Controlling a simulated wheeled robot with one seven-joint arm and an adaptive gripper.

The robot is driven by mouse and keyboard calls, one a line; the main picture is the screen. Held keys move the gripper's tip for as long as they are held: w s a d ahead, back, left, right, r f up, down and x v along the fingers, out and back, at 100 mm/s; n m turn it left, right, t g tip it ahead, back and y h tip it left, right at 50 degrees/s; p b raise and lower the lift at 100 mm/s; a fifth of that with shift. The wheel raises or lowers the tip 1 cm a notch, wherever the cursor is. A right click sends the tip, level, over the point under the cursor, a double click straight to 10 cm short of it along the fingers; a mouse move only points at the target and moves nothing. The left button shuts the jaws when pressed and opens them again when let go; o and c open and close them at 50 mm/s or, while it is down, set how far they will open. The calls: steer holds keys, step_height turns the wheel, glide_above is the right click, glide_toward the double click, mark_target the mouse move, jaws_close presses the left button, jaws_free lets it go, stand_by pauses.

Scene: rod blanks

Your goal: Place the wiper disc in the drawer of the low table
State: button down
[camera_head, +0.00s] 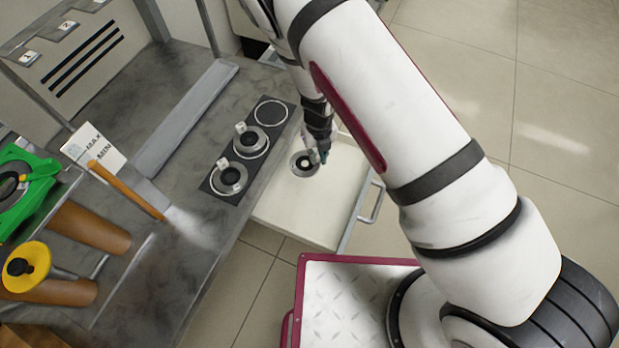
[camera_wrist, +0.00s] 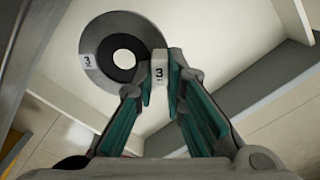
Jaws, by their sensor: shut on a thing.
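The wiper disc (camera_head: 295,163), a grey ring with a dark inner ring and a pale centre, is over the white open drawer (camera_head: 290,218) of the low table. In the wrist view the disc (camera_wrist: 108,28) carries a "3" label and a small white tab marked "3". My gripper (camera_head: 322,153) is shut on that tab; in the wrist view its teal-padded fingers (camera_wrist: 162,84) stand on either side of it. The disc lies within the drawer's outline; whether it touches the drawer floor I cannot tell.
A black strip (camera_head: 212,186) on the grey table (camera_head: 180,95) bears two similar discs (camera_head: 228,178) (camera_head: 250,141) and one empty ring mark (camera_head: 270,111). A MAX/MIN card (camera_head: 95,148), a green clamp-like part (camera_head: 35,185) and brown rods (camera_head: 90,228) are at left. The drawer floor around the disc looks clear.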

mark_target(317, 178)
step_height(317, 178, down, 10)
steer(key=b, duration=0.4)
steer(key=shift+r, duration=0.25)
steer(key=shift+r, duration=0.1)
steer(key=c, duration=2.1)
jaws_free()
steer(key=shift+f, duration=0.2)
steer(key=o, duration=0.4)
steer(key=shift+o, duration=0.2)
steer(key=shift+r, duration=0.15)
step_height(317, 178, up, 12)
steer(key=p, duration=0.5)
steer(key=shift+p, duration=0.35)
